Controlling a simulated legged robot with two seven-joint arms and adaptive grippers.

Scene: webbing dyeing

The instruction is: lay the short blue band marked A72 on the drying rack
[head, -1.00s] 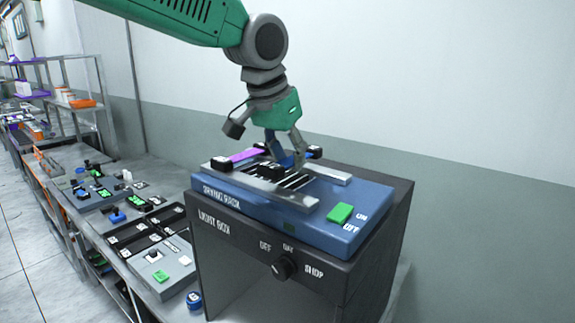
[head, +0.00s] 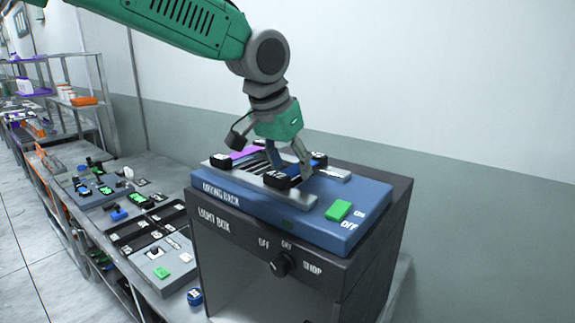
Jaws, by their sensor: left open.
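The blue drying rack (head: 262,207) stands on top of the dark light box (head: 240,232), with pale rails and dark slats on its upper face. My left gripper (head: 290,170) is over the rack, pointing down, its fingers open and low near the slats. A black tag (head: 279,177), whose lettering looks like A72, sits at the front rail by the fingertips. Blue shows beside the left finger, but I cannot tell how much of it is band. A purple band (head: 245,153) with a black tag (head: 220,159) lies at the rack's left. My right gripper is out of view.
A green button (head: 339,210) is on the rack's front right, and a dark knob (head: 281,264) is on the light box. A bench (head: 150,168) with trays of tagged pieces runs along the left. A blue round item (head: 194,297) sits beside the box.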

